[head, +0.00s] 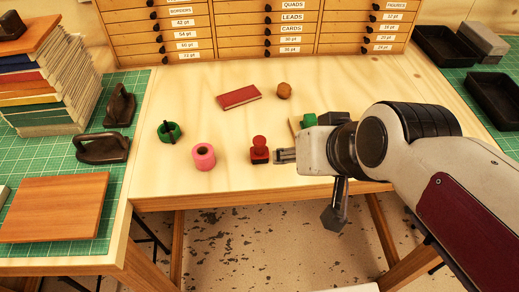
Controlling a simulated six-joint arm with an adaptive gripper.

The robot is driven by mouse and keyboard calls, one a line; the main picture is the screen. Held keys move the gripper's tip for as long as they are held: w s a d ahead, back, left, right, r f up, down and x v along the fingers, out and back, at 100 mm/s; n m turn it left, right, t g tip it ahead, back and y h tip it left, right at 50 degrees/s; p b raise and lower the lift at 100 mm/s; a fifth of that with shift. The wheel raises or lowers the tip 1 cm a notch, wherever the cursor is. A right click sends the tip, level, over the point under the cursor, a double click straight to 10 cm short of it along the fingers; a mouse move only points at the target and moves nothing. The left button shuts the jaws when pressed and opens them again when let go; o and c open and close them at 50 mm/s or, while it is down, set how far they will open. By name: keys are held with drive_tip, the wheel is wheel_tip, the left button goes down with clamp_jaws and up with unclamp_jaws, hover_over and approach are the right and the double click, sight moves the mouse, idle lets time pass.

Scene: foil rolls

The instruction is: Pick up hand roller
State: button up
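My gripper (284,156) is low over the front middle of the table, pointing left. Its fingertips are close to the right side of a red stamp-like piece with a dark base (259,150); I cannot tell whether they touch. The fingers are seen side-on, so their opening is unclear. No hand roller can be named for sure. A green piece (309,120) beside a pale wooden strip lies behind my gripper, partly hidden by it. A pink roll (203,157) stands upright to the left, and a green ring-shaped piece with a dark bar (168,132) is farther left.
A red book (239,97) and a brown ball-like piece (284,91) lie behind. Labelled drawers (240,35) close off the back. Stacked books (45,90), dark handled tools (102,148) and a wooden board (55,208) fill the left; black trays (494,98) stand right. The front left tabletop is clear.

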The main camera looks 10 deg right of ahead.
sight(259, 149)
drive_tip(key=w+a+r+m+t+y, duration=0.1)
drive_tip(key=w+a+m+t+y, duration=0.15)
drive_tip(key=w+a, duration=0.95)
drive_tip(key=w+a+f+m+t+h, duration=0.3)
drive_tip(key=w+a+f, duration=0.1)
drive_tip(key=w, duration=0.4)
drive_tip(key=f+m+h, duration=0.1)
drive_tip(key=f+h, duration=0.1)
drive_tip(key=f+m+h, duration=0.1)
drive_tip(key=f+h, duration=0.1)
drive_tip(key=f, duration=0.1)
drive_tip(key=d+f+m+h, duration=0.1)
drive_tip(key=f+h, duration=0.1)
drive_tip(key=shift+s+f+t, duration=0.25)
drive_tip(key=shift+s+f, duration=0.1)
drive_tip(key=s+f+h, duration=0.1)
drive_tip(key=s+h, duration=0.1)
drive_tip(key=s, duration=0.1)
drive_tip(key=s+d+f+h, duration=0.1)
drive_tip(key=s+h, duration=0.2)
drive_tip(key=s+d+f+h, duration=0.1)
drive_tip(key=s+h, duration=0.1)
drive_tip(key=s, duration=0.2)
drive_tip(key=shift+f+m, duration=0.25)
drive_tip(key=shift+f, duration=0.1)
drive_tip(key=shift+s+f+h, duration=0.2)
drive_tip(key=shift+s+h, duration=0.45)
drive_tip(key=shift+s, duration=0.15)
drive_tip(key=shift+d, duration=0.1)
drive_tip(key=shift+x, duration=1.3)
